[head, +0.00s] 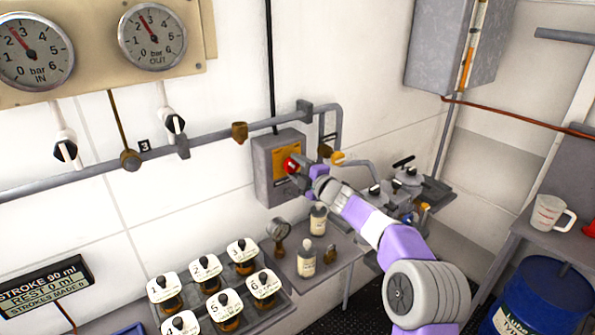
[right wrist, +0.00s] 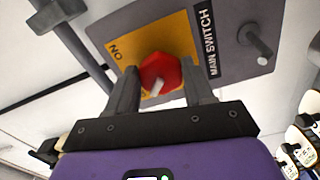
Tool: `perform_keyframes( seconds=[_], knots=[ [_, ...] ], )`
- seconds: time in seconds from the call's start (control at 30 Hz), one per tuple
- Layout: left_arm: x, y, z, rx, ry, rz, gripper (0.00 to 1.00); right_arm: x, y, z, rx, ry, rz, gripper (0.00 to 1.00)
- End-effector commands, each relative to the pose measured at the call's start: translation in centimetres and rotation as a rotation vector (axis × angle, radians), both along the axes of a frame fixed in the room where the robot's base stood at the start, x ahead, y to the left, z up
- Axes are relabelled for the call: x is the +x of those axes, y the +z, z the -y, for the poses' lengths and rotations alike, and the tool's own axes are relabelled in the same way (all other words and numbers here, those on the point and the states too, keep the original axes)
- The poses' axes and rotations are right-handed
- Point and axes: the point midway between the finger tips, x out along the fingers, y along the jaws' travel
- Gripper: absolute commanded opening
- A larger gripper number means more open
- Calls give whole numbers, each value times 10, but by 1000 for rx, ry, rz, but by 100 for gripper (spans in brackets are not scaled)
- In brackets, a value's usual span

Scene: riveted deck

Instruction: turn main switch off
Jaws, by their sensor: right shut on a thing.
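The main switch is a grey box (head: 262,165) on the white wall, with a yellow plate and a red rotary knob (head: 290,164). In the right wrist view the red knob (right wrist: 165,66) sits on the yellow plate (right wrist: 122,42), beside a black "MAIN SWITCH" label (right wrist: 210,45). One word, apparently "ON", shows on the plate; the rest of the plate is partly hidden. My right gripper (head: 300,173) is at the front of the box. In the wrist view its two fingers stand either side of the knob, shut on it. My left gripper is out of view.
A grey pipe (head: 208,135) runs along the wall beside the box. Below stand a small table with bottles (head: 306,262) and several numbered jars (head: 203,270). A bench with metal fittings (head: 405,180) lies right of the box, behind my arm. A blue drum (head: 545,298) stands lower right.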

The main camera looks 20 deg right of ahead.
Motion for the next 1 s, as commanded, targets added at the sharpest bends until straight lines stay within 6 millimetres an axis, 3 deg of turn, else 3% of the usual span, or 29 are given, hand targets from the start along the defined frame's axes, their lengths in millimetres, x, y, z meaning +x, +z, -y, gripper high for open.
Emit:
perform_keyframes(
  seconds=[0.47, 0.5, 0.63, 1.0],
  knots=[
    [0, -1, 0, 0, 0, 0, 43, 0, 0, 0, -16, 0, 5, 22],
    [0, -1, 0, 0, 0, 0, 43, 0, 0, 0, -16, 0, 5, 55],
    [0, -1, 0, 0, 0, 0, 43, 0, 0, 0, -15, 0, 5, 75],
    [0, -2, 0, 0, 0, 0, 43, -3, 0, 2, -13, -1, 5, 78]
  ],
)
